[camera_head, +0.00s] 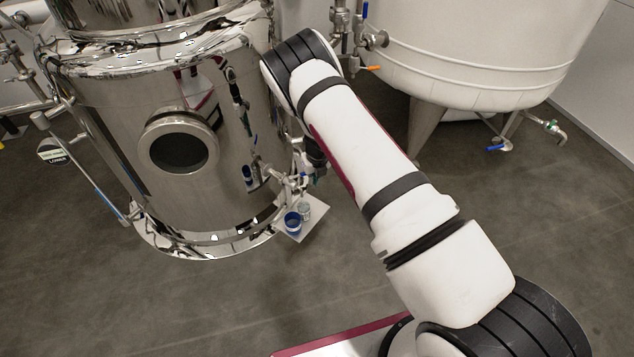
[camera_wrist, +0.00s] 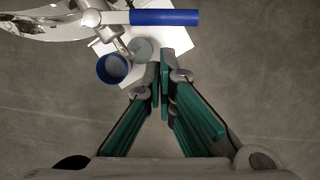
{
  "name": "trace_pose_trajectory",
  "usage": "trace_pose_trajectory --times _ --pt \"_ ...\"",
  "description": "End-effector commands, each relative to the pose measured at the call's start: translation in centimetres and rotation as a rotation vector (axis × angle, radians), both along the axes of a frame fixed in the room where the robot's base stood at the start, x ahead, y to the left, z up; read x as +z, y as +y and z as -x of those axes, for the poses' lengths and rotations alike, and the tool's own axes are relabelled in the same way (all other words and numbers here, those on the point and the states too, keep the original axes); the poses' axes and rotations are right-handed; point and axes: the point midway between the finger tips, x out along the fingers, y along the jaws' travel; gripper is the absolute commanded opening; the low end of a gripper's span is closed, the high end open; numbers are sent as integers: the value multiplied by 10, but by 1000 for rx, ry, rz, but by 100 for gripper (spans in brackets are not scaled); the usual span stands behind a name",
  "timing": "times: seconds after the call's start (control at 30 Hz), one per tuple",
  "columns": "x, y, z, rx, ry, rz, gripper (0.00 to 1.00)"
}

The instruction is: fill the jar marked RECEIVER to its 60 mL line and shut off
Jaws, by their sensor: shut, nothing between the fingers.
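Two small jars stand side by side on a white shelf plate (camera_head: 316,223) at the foot of the steel tank. One is blue (camera_head: 293,224), also in the wrist view (camera_wrist: 112,69); the other is clear glass (camera_head: 305,211), also in the wrist view (camera_wrist: 142,49). No RECEIVER mark or 60 mL line is legible, and the fill level cannot be told. A valve with a long blue lever (camera_wrist: 165,17) sits above the jars, the lever pointing right in the wrist view. My gripper (camera_wrist: 160,76) is shut and empty, beside the jars and apart from the lever.
The polished tank (camera_head: 110,130) with a round sight port (camera_head: 180,148) stands at left. A level tube with a LOWER tag (camera_head: 55,153) is on its left side. A white tank (camera_head: 470,50) with valves stands at back right. The grey floor is clear.

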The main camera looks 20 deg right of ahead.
Motion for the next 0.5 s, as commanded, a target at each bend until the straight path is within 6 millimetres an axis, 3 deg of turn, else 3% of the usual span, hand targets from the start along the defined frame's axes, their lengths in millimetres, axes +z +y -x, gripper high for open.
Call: trace_pose_trajectory --times 0.2,0.5 --pt "-4 0 -13 -1 1 2 0" --pt "-3 1 -14 -2 2 0 0"
